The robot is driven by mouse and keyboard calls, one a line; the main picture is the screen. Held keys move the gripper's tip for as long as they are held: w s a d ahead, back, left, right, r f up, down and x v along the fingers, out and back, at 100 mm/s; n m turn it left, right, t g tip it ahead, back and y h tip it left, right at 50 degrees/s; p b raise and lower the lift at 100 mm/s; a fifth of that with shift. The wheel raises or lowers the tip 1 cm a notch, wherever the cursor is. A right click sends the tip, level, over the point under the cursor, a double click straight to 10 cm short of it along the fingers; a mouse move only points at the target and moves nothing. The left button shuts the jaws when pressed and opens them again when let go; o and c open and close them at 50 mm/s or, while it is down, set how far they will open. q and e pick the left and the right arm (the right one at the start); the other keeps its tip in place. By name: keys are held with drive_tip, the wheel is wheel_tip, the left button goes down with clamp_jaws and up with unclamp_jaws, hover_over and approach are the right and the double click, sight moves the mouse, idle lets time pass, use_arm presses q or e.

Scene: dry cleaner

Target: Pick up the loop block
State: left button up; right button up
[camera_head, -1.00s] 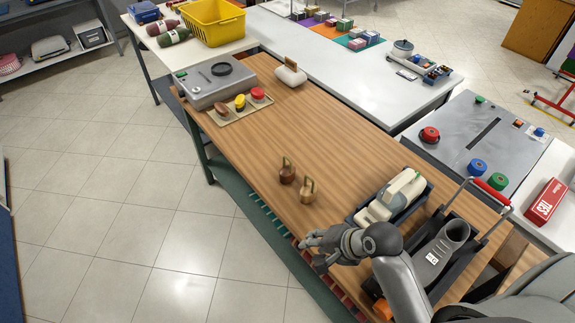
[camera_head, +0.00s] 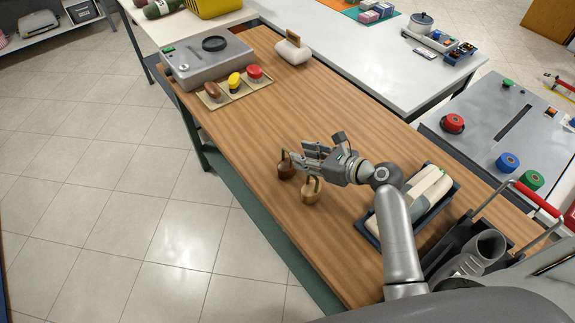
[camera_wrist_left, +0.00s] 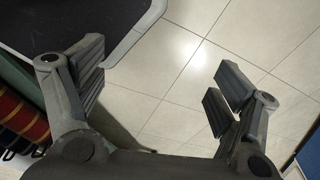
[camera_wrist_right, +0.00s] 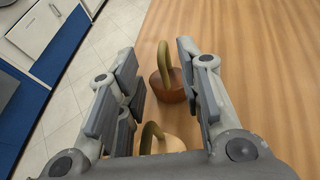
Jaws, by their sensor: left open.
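Two wooden blocks with loop handles stand upright near the front edge of the wooden table: a dark reddish-brown one (camera_head: 286,171) and a lighter tan one (camera_head: 310,195) to its lower right. My right gripper (camera_head: 302,156) is open just above and beside them, fingers pointing left. In the right wrist view, the dark block (camera_wrist_right: 173,90) shows beyond the gap by the right finger. The tan block (camera_wrist_right: 164,143) shows lower, between the fingers and partly hidden by the gripper. No grip on either shows. My left gripper (camera_wrist_left: 158,82) is open and empty above the floor.
A grey machine (camera_head: 207,62) and a tray with several coloured knobs (camera_head: 235,88) stand at the table's far end, near a white handled block (camera_head: 293,50). A cream device in a dark tray (camera_head: 428,190) and a grey boot-shaped item (camera_head: 482,254) lie right.

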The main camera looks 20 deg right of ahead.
sight(283, 149)
drive_tip(key=x, duration=0.5)
drive_tip(key=shift+w+d, duration=0.1)
drive_tip(key=shift+w, duration=0.05)
drive_tip(key=x, duration=0.3)
drive_tip(key=shift+w+d+f+p, duration=0.1)
drive_tip(key=shift+f+p, duration=0.05)
drive_tip(key=shift+p, duration=0.25)
drive_tip(key=shift+w+a+f, duration=0.2)
drive_tip(key=shift+w, duration=0.05)
clamp_jaws()
use_arm(q)
drive_tip(key=shift+s+a+r, duration=0.15)
drive_tip(key=shift+s+r, duration=0.3)
drive_tip(key=shift+s, duration=0.25)
